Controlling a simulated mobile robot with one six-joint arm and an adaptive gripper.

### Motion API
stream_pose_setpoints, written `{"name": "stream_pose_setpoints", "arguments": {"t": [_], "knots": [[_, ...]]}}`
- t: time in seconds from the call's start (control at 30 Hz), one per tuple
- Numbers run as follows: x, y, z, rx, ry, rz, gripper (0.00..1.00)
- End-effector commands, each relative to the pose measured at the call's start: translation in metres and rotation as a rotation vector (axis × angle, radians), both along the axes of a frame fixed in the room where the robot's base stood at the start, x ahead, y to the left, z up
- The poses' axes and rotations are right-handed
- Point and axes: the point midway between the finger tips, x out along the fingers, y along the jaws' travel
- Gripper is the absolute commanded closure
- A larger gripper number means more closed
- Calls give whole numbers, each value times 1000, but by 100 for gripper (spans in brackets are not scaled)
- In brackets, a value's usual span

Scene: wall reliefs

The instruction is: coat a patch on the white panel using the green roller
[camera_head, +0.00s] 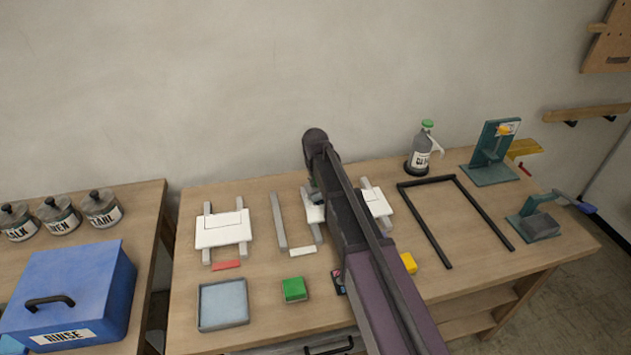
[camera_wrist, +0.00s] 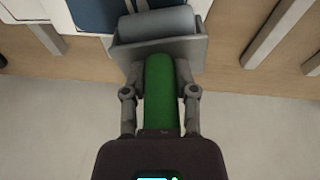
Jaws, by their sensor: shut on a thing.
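My gripper (camera_wrist: 160,95) is shut on the green handle (camera_wrist: 160,88) of the roller in the wrist view. A grey cylinder (camera_wrist: 155,24) and a grey bracket-like plate sit at the handle's far end. In the head view my arm hides most of the gripper and roller. One white panel (camera_head: 222,229) lies on grey strips at the bench's left. Another white piece (camera_head: 376,202) shows just right of my arm, and a white part (camera_head: 315,213) shows left of it; I cannot tell if these join. The wrist view shows a white surface (camera_wrist: 28,10) beside a dark blue area.
A blue-grey tray (camera_head: 223,304), a green block (camera_head: 294,290) and a yellow block (camera_head: 408,263) lie near the front. A black frame (camera_head: 431,240), a spray bottle (camera_head: 422,150) and teal stands (camera_head: 490,165) occupy the right. A blue box (camera_head: 75,290) stands on the left table.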

Motion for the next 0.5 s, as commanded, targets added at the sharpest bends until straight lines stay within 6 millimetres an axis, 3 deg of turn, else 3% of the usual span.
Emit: {"name": "stream_pose_setpoints", "arguments": {"t": [0.5], "knots": [[3, -25, 5, 0, 0, 0, 100]]}}
